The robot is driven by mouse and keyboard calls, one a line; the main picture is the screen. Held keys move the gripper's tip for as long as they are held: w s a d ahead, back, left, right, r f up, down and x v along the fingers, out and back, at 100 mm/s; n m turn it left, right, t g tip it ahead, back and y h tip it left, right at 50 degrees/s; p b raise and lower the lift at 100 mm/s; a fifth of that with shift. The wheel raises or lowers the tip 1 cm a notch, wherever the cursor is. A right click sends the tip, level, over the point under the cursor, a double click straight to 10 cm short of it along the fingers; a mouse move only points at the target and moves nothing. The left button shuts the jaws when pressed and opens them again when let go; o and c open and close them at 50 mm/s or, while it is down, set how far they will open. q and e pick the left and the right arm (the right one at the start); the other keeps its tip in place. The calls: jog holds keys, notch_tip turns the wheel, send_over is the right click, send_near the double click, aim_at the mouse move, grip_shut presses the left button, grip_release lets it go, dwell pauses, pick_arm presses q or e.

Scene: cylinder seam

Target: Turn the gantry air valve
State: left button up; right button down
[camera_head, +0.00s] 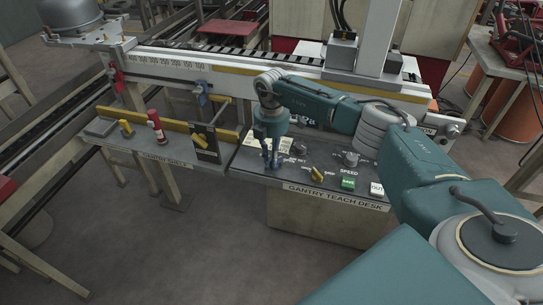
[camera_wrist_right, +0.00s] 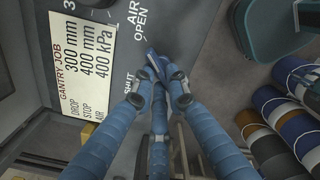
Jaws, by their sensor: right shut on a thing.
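My right gripper (camera_head: 271,160) is over the left part of the gantry teach desk (camera_head: 336,201), with its blue fingers pointing down to the panel. In the right wrist view its fingers (camera_wrist_right: 157,82) are closed together beside the printed words AIR, OPEN and SHUT. They are shut on the air valve's handle, which is mostly hidden by the fingers, so its exact angle cannot be told. My left gripper is not in view.
A yellow lever (camera_head: 318,174), a SPEED knob (camera_head: 351,159) and a green button (camera_head: 348,183) are right of my gripper. A shelf (camera_head: 152,150) with a red cylinder (camera_head: 156,126) is at left.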

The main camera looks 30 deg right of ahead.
jog(key=shift+w, duration=0.1)
dwell(0.3)
jog(key=c, duration=1.7)
grip_release()
jog(key=shift+r, duration=0.15)
notch_tip(320, 180, up, 12)
jog(key=shift+f, duration=0.1)
jog(key=shift+f, duration=0.1)
